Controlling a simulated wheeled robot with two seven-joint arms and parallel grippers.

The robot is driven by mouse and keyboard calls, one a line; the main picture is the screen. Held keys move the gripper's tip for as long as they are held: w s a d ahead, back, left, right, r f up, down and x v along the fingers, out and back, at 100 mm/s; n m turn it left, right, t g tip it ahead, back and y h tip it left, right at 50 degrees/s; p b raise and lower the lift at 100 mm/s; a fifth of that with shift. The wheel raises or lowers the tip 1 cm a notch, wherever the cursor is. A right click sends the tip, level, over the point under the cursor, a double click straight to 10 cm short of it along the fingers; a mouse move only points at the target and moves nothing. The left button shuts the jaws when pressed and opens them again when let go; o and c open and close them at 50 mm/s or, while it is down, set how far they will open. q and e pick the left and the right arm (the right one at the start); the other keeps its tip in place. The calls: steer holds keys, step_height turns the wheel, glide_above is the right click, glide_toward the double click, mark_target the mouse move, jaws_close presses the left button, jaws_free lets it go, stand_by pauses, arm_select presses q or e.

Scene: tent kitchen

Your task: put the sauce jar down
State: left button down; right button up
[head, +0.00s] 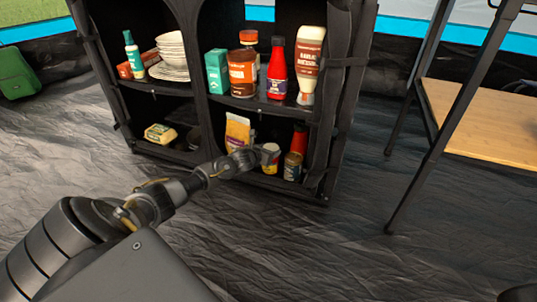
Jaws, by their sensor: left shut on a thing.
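My left gripper (258,158) reaches into the lower right compartment of the black shelf unit (205,118). It is shut on a small jar with a pale top, which looks like the sauce jar (270,153). The jar is upright or nearly so, close to the compartment floor. I cannot tell whether its base touches the floor. The fingers are small in the picture and partly hidden by my wrist. My right gripper is not in view.
A small jar (292,167) and a red-brown bottle (299,139) stand just right of the held jar. A yellow bag (237,132) is behind my wrist. A wooden-topped table (490,125) stands at the right.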

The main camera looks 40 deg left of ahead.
arm_select(q)
steer(key=shift+r, duration=0.1)
steer(key=shift+c, duration=2.3)
jaws_free()
steer(key=shift+s, duration=0.1)
steer(key=shift+s+r+p, duration=0.2)
steer(key=shift+s+p, duration=0.1)
steer(key=shift+p, duration=0.2)
steer(key=p+v, duration=0.6)
steer(key=v, duration=0.5)
